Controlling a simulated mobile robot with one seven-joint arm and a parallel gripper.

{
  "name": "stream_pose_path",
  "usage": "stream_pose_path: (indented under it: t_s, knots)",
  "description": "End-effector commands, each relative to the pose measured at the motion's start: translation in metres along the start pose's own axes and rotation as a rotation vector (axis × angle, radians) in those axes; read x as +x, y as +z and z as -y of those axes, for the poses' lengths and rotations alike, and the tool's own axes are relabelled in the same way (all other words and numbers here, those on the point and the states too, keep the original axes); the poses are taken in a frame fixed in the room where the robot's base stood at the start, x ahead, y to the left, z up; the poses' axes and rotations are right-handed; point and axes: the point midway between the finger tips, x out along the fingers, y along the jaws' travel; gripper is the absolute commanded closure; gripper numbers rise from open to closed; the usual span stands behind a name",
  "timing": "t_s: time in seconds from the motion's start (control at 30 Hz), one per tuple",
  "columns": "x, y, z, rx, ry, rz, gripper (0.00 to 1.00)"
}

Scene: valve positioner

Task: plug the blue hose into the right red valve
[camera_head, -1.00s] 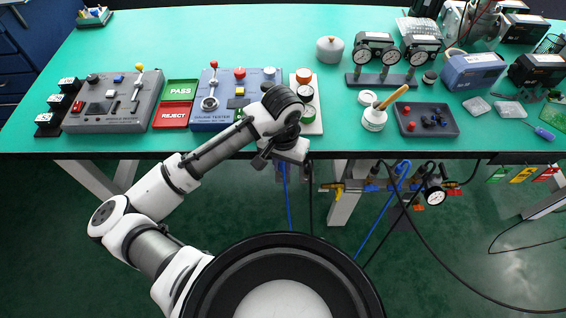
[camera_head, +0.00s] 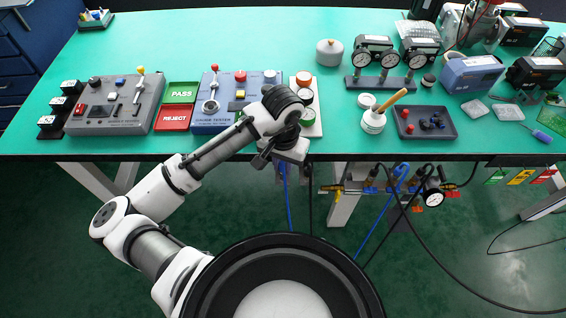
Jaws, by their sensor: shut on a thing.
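My gripper (camera_head: 284,158) is at the bench's front edge, left of centre, seen from above and behind. Its fingers are mostly hidden by the wrist. A blue hose (camera_head: 288,198) hangs straight down from just under it; the hose end in the jaws is hidden. A manifold (camera_head: 350,187) with valves and a gauge (camera_head: 433,198) is mounted under the bench edge, right of my gripper and apart from it. A small red valve part (camera_head: 453,195) shows at its right end. Another blue hose (camera_head: 374,232) loops down from the manifold.
The green bench (camera_head: 240,40) carries test boxes, a white gauge stand (camera_head: 317,128), a brush pot (camera_head: 373,121) and a dark tray (camera_head: 425,122). Black hoses (camera_head: 440,262) hang from the manifold. A bench leg (camera_head: 343,205) stands below it. The floor in front is mostly open.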

Motion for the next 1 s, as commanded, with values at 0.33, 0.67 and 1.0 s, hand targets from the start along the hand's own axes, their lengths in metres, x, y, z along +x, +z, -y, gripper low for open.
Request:
stream_pose_path:
  t_s: [0.33, 0.67, 1.0]
  knots:
    - [-0.025, 0.000, -0.001, 0.000, 0.001, -0.001, 1.00]
    - [-0.036, 0.000, 0.000, 0.000, 0.000, 0.000, 1.00]
    - [-0.035, 0.000, 0.000, 0.000, 0.000, 0.000, 1.00]
